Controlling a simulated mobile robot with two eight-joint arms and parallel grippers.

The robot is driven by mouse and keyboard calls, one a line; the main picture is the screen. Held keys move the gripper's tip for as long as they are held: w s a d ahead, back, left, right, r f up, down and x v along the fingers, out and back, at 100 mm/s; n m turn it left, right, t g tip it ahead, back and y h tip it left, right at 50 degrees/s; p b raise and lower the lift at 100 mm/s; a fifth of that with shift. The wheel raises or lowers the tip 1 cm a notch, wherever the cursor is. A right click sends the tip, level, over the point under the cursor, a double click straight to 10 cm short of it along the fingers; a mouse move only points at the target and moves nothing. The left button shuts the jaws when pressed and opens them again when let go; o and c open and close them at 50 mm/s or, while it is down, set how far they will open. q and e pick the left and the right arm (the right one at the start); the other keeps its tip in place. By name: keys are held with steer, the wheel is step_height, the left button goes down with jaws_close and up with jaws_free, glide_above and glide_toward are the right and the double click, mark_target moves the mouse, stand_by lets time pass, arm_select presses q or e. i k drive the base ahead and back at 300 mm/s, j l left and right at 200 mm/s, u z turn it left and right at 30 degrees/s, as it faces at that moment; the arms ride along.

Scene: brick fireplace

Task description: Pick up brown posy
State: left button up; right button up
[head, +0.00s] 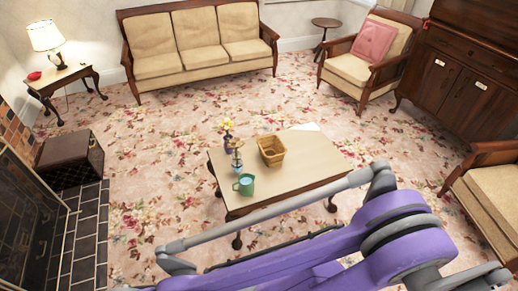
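A small posy of yellow flowers (227,125) stands upright in a dark purplish-brown vase (228,145) on the coffee table (300,177), near its far left edge. I cannot make out a clearly brown posy apart from this. Purple and grey links of my own arm fill the lower right and pass in front of the table's near edge. Neither gripper shows in the head view.
On the table, a clear glass (237,162) and a green mug (244,184) stand near the vase, with a yellow-brown basket (271,151) to the right. A sofa (196,68), an armchair (352,70) and a dark box (68,160) stand around. Open carpet surrounds the table.

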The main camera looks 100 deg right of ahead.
mark_target(238, 146)
steer(key=k+z, duration=0.1)
steer(key=z, duration=3)
steer(key=i+j+z, duration=0.1)
steer(key=i+z, duration=0.15)
steer(key=i, duration=1.25)
